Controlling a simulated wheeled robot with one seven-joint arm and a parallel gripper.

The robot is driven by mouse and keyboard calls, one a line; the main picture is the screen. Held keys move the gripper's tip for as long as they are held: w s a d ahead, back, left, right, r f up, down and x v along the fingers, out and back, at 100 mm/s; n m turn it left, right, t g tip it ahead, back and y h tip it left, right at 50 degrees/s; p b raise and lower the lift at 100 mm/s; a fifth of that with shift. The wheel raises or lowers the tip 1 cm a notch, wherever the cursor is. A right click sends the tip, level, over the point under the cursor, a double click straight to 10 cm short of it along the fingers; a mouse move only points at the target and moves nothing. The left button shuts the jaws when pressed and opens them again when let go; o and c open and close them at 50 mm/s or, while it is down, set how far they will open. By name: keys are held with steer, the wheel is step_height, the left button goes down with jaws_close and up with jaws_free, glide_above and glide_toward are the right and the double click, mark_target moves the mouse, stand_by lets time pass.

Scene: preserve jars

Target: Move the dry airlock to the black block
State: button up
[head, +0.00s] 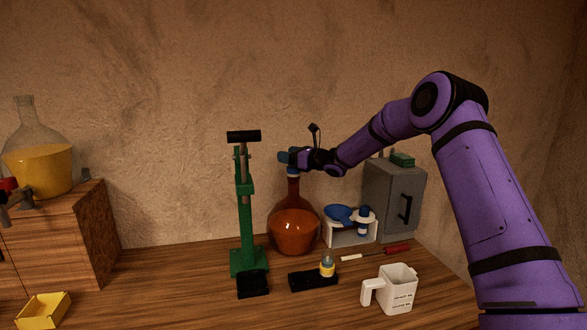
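My gripper (290,158) is at the top of the neck of a round glass flask (294,229) with orange-red liquid. A blue-grey piece shows at the fingertips, and a pale blue-white fitting (292,173) sits on the neck just below. I cannot tell whether the fingers are open or shut on anything. A black block (303,283) lies on the table, with a small yellow, white and blue piece (327,266) standing at its right end. Another black block (253,286) lies at the foot of the green press. I cannot tell which piece is the dry airlock.
A green press (245,215) stands left of the flask. A white stand (350,237) holds blue pieces; a grey cabinet (390,203) is behind. A white jug (392,290) and a red-handled tool (396,249) are at right. A yellow tray (43,311) is at front left. Table between is clear.

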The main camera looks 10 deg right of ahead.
steer(key=c, duration=0.8)
steer(key=shift+r, duration=0.1)
steer(key=shift+r, duration=0.4)
step_height(320, 180, up, 3)
steer(key=shift+f, duration=0.15)
steer(key=s, duration=0.5)
steer(key=s+r, duration=0.1)
steer(key=s, duration=1)
steer(key=shift+d+r, duration=0.15)
steer(key=shift+d, duration=0.05)
